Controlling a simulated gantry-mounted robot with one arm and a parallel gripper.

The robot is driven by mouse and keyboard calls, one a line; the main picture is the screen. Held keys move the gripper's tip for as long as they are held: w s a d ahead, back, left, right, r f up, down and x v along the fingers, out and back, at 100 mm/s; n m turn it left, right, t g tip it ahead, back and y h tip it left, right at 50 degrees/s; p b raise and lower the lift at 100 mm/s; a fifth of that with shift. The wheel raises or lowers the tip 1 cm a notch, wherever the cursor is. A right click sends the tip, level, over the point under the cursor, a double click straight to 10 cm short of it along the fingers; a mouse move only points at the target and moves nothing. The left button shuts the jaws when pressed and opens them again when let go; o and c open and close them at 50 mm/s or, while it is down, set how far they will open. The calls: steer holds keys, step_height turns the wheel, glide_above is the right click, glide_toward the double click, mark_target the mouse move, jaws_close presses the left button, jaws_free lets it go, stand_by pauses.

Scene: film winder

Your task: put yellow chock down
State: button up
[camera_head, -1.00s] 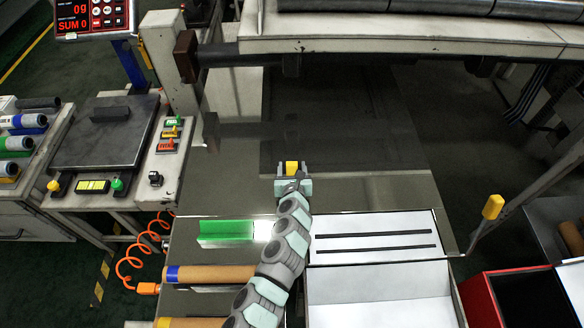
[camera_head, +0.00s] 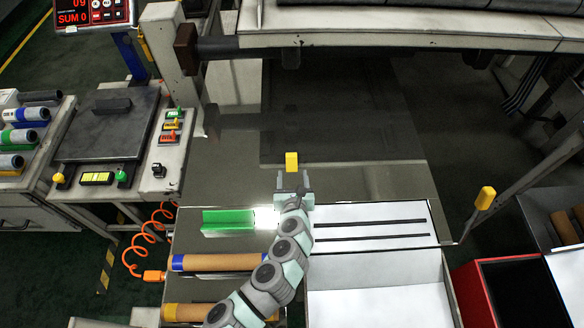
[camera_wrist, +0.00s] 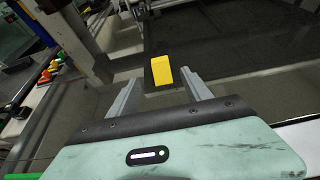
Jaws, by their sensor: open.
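The yellow chock (camera_head: 291,161) stands on the dark reflective surface (camera_head: 231,172) in the middle of the head view. My gripper (camera_head: 292,176) is open just on the near side of it, and the fingers look clear of it. In the wrist view the chock (camera_wrist: 162,72) shows beyond and between the two parted fingertips of my gripper (camera_wrist: 158,83), with space on both sides. The chock's underside is hidden.
A green block (camera_head: 228,221) lies left of my arm, with brown rolls (camera_head: 222,262) nearer. A white panel with two dark slots (camera_head: 375,218) is at right. A machine beam (camera_head: 400,38) crosses the back. The dark surface around the chock is clear.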

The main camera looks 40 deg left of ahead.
steer(key=shift+s+d+r, duration=0.15)
steer(key=shift+s+d, duration=0.3)
steer(key=shift+w, duration=0.1)
